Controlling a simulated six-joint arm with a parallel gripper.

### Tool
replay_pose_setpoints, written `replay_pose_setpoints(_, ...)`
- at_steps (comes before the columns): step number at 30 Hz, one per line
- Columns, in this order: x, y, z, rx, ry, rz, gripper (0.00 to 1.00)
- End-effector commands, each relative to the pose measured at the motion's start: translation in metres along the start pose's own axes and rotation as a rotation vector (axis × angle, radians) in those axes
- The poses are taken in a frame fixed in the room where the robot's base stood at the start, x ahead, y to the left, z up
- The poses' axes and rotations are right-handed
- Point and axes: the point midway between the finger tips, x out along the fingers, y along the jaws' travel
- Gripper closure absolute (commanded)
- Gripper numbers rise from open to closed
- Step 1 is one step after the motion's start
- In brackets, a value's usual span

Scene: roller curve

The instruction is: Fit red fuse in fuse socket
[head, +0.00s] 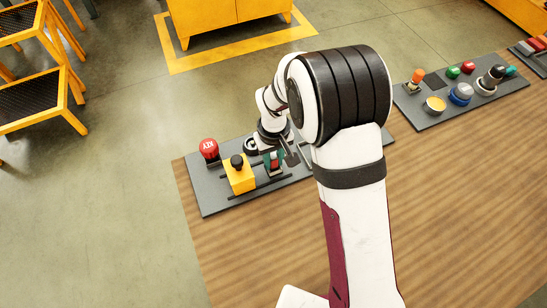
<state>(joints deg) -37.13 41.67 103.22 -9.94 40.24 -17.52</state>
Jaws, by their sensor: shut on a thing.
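My gripper (276,151) is low over the grey panel (211,198) at the left end of the wooden table, partly hidden by my own arm. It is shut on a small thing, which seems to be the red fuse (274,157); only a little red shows. Teal sides show around this red, perhaps the fuse socket (267,162). I cannot tell whether the fuse is inside the socket, touching it or just above it.
A yellow block with a black knob (239,176) stands left of my gripper. A second panel (428,121) with several coloured buttons lies right. The table's front (460,210) is clear.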

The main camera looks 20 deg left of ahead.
Motion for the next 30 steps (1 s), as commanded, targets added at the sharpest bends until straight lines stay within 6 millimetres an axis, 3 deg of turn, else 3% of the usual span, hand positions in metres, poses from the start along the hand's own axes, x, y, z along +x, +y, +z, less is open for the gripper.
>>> replay_pose_setpoints(1,0.018,-0.003,0.005,-0.018,-0.013,0.000,1.00)
replay_pose_setpoints(26,0.029,-0.003,0.006,-0.021,-0.013,0.000,1.00)
replay_pose_setpoints(27,0.029,-0.003,0.006,-0.021,-0.013,0.000,0.72)
replay_pose_setpoints(30,0.029,-0.003,0.006,-0.022,-0.013,0.000,0.53)
